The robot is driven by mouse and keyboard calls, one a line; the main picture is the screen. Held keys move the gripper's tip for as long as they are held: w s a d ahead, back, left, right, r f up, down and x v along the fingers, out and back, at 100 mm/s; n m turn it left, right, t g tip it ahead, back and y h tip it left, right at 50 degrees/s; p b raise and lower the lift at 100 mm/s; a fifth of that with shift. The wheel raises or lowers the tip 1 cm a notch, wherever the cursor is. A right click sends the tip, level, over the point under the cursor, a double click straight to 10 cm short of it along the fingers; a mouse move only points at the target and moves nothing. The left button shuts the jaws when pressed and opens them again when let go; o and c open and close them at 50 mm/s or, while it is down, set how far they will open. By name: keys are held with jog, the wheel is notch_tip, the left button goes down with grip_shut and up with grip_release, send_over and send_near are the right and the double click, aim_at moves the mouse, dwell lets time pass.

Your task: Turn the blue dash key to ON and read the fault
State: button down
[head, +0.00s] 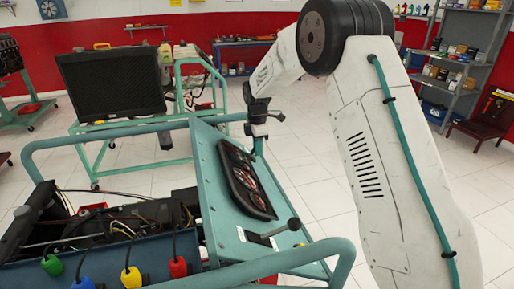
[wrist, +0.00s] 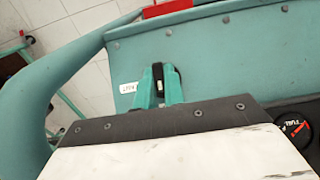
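The teal dash panel (head: 212,175) tilts up on the engine trainer, with a dark gauge cluster (head: 247,180) on its face. My gripper (head: 258,118) is at the panel's upper edge in the head view, small and partly dark. In the wrist view my gripper's two teal fingers (wrist: 158,86) point at the panel, close together, with a narrow dark part between their tips. I cannot tell whether they press on it. No blue key can be made out; the fingers may hide it. A small white label (wrist: 129,88) is just left of the fingers.
A fuel gauge (wrist: 291,126) is at the right of the wrist view. Teal rails (head: 300,254) run around the trainer. A black lever (head: 292,225) stands at the panel's lower end. A dark monitor (head: 112,82) stands behind. Open tiled floor lies beyond.

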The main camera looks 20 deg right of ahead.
jog(key=shift+w+m+g, duration=0.2)
jog(key=shift+m+g, duration=1.3)
jog(key=shift+m, duration=0.2)
jog(key=c, duration=1.5)
grip_release()
jog(key=shift+r, duration=0.1)
jog(key=v, duration=0.7)
jog(key=shift+w+d+r, duration=0.1)
jog(key=shift+d+r, duration=0.1)
jog(key=shift+r, duration=0.1)
